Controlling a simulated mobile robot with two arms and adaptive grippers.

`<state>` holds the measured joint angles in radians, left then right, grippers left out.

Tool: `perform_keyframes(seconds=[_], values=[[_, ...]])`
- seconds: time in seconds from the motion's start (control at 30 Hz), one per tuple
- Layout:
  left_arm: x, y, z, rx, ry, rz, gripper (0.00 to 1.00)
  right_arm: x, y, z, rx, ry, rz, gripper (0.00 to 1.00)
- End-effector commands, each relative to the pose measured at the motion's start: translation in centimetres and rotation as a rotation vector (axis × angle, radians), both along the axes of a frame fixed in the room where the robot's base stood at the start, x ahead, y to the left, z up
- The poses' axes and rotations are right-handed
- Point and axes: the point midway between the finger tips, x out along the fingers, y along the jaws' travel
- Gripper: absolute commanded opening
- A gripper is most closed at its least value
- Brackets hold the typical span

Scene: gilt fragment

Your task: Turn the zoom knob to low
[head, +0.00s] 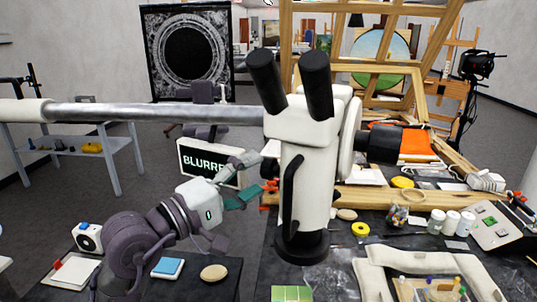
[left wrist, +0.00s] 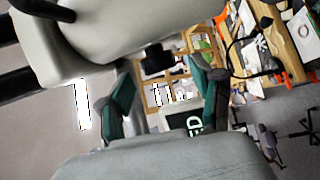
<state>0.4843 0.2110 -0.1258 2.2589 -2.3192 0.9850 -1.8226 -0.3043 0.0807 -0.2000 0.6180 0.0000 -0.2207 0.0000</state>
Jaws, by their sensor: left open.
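A white stereo microscope (head: 305,180) stands upright on a round black base in the head view, its two black eyepieces (head: 290,85) pointing up. A black cylinder (head: 380,143) shows at the right of its head; I cannot tell if this is the zoom knob, and no zoom marking is readable. My left gripper (head: 254,180) is open and empty, just left of the microscope column. In the left wrist view its teal fingers (left wrist: 162,100) are spread, with the white microscope body (left wrist: 110,25) close above. My right gripper is not in view.
A screen reading "BLURRE…" (head: 208,163) stands behind the gripper, partly hidden. A pale metal tube (head: 150,112) runs left from the microscope. The dark bench holds a yellow tape roll (head: 360,229), white jars (head: 452,222) and a padded frame (head: 372,280). A wooden easel stands behind.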

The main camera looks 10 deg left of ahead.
Motion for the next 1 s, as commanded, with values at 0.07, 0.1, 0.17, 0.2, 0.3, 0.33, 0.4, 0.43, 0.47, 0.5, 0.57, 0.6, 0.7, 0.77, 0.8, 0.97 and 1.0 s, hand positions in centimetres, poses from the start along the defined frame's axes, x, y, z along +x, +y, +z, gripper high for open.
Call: perform_keyframes(seconds=[0.07,0.1,0.17,0.2,0.3,0.33,0.4,0.43,0.47,0.5,0.57,0.6,0.7,0.77,0.8,0.97,1.0], values=[[1.0,-1.1,0.6,-0.004,0.003,-0.003,0.66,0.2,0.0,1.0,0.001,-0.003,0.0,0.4],[1.5,-1.5,0.6,-0.003,0.001,-0.002,0.66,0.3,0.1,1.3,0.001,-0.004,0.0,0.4],[2.0,-1.9,0.6,-0.003,0.001,-0.001,0.66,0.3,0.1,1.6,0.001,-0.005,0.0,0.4],[2.4,-2.2,0.6,-0.001,0.001,0.0,0.66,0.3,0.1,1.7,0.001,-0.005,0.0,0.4],[2.8,-2.7,0.6,-0.002,0.001,-0.001,0.66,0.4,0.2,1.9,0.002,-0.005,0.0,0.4],[2.9,-2.8,0.6,-0.001,0.0,-0.001,0.66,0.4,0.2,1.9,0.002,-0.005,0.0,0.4],[3.1,-2.9,0.5,0.0,-0.001,-0.001,0.66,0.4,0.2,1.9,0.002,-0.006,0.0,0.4],[3.1,-2.9,0.5,0.0,-0.001,-0.001,0.66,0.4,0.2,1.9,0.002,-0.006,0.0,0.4],[3.1,-2.9,0.5,0.0,-0.001,-0.001,0.66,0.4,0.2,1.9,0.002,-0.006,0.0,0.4],[3.1,-2.9,0.5,0.0,-0.001,-0.001,0.66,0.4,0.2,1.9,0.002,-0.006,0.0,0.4],[3.1,-2.9,0.5,0.0,-0.001,-0.001,0.66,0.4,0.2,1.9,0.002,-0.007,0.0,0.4],[3.1,-2.9,0.5,0.0,-0.001,-0.001,0.66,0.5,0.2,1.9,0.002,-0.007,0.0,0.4],[3.1,-2.9,0.5,0.0,-0.001,-0.001,0.56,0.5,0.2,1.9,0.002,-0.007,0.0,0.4],[3.1,-2.9,0.5,0.0,-0.001,-0.001,0.46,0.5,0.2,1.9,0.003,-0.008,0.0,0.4],[3.1,-2.9,0.5,0.0,-0.001,-0.001,0.39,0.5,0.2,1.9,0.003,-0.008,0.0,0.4],[3.1,-2.9,0.5,0.001,-0.001,-0.001,0.12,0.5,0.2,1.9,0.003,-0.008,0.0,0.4],[3.1,-2.9,0.4,0.0,0.0,-0.001,0.06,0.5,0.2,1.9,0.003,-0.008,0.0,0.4]])
